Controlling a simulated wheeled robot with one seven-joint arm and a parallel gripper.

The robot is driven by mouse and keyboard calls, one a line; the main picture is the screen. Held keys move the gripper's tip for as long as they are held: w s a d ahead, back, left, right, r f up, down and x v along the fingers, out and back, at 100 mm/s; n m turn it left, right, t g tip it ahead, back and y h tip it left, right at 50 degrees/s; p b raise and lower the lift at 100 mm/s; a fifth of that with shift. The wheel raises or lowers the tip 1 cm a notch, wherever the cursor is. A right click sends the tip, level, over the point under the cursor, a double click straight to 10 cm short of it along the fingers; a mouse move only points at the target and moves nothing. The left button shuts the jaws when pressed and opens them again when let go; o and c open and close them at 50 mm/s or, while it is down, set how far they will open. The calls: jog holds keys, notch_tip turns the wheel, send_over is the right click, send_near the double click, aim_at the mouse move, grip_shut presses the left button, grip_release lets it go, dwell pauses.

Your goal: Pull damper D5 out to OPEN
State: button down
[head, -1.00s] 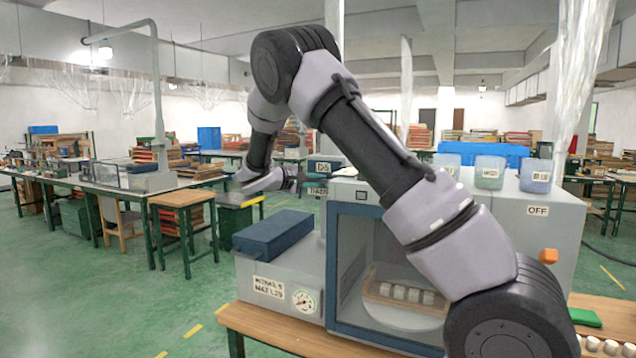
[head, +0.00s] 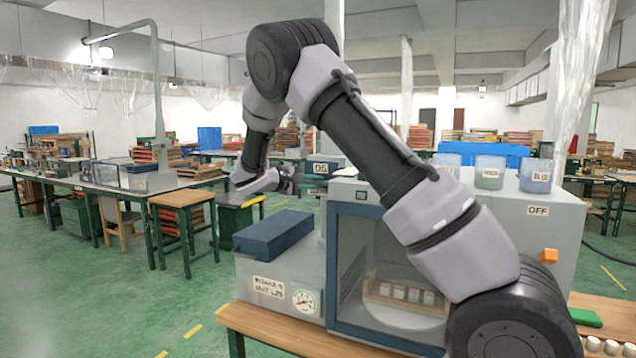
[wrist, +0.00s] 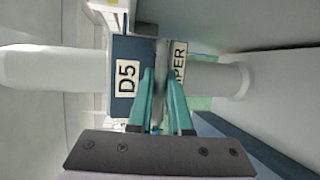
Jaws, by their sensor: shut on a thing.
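Damper D5 shows in the wrist view as a dark blue block with a white D5 label (wrist: 126,78) on a pale pipe. A thin grey upright tab (wrist: 161,72) stands beside the label, between my teal fingers. My gripper (wrist: 160,85) is shut on this tab. A second label, partly hidden by a finger, ends in "PER" (wrist: 179,66). In the head view the D5 label (head: 318,168) shows behind the machine's left top corner, and my gripper (head: 312,180) is just below it. The tab itself is too small to make out there.
The grey machine's cabinet (head: 345,215) and a blue box (head: 272,235) stand close below my arm. Several cups, one of them blue (head: 536,176), stand on the machine top.

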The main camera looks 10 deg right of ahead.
jog(key=s+a, duration=0.3)
jog(key=s, duration=0.2)
jog(key=shift+a+f, duration=0.15)
jog(key=shift+a, duration=0.2)
jog(key=c, duration=0.8)
grip_release()
jog(key=shift+s, duration=0.1)
jog(key=shift+c, duration=0.2)
jog(key=shift+a, duration=0.15)
jog(key=v, duration=1)
jog(key=shift+s+a+r, duration=0.2)
jog(key=shift+s, duration=0.05)
